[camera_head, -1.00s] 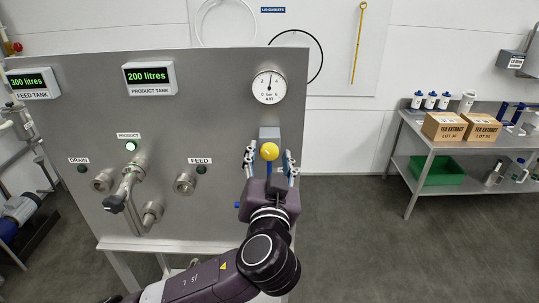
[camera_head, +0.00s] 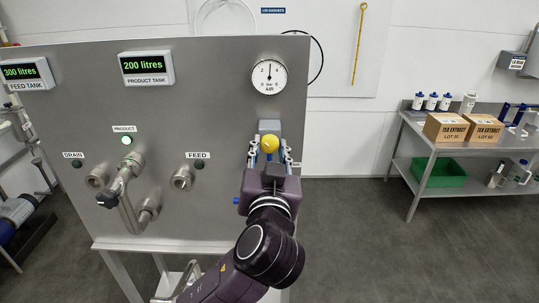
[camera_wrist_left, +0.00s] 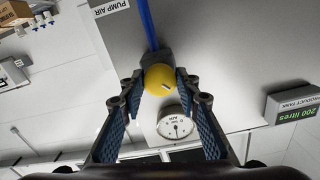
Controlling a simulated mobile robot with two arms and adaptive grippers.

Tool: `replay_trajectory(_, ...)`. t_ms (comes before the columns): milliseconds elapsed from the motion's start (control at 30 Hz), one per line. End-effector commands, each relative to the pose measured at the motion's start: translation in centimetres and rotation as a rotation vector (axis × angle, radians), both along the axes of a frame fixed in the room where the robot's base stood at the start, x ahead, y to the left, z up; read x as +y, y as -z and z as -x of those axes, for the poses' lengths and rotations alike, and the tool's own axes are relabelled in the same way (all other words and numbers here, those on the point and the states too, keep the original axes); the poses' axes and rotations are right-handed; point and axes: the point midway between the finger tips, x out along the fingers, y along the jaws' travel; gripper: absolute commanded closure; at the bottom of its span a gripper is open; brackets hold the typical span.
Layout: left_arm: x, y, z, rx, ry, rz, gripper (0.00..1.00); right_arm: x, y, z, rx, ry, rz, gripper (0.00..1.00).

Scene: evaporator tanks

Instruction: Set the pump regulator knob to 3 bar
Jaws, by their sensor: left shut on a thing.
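The yellow regulator knob (camera_head: 269,143) sits on a grey block on the steel panel, below the round white air gauge (camera_head: 269,77). My left gripper (camera_head: 269,149) is shut on the knob, with one finger on each side of it. In the left wrist view, the knob (camera_wrist_left: 160,78) shows between the blue-padded fingers (camera_wrist_left: 160,86), with a small white mark on its face. The gauge needle points roughly straight up in the head view; its exact value is too small to read. My right gripper is not in view.
The steel panel (camera_head: 215,105) also carries the product valve handle (camera_head: 107,199), the feed port (camera_head: 182,178) and two green displays. A blue hose (camera_wrist_left: 149,22) runs to the regulator. A steel bench (camera_head: 410,125) with boxes stands to the right, across free floor.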

Motion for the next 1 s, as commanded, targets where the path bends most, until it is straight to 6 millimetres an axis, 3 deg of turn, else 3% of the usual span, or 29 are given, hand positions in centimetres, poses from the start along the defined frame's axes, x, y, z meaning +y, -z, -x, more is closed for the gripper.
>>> replay_trajectory(267,-0.1,-0.1,0.0,-0.002,0.001,0.0,0.94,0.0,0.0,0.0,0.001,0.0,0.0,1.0)
replay_trajectory(300,0.0,-0.1,0.0,-0.001,0.001,0.0,0.66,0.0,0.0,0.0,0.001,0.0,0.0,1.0)
replay_trajectory(433,0.0,-0.1,0.0,-0.001,0.001,0.0,0.53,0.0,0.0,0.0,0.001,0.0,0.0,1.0)
replay_trajectory(767,0.0,0.0,0.4,0.001,0.001,0.0,0.53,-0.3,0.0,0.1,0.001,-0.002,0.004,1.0)
replay_trajectory(1000,-0.1,0.1,4.2,0.003,0.005,0.004,0.53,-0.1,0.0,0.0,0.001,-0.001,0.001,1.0)
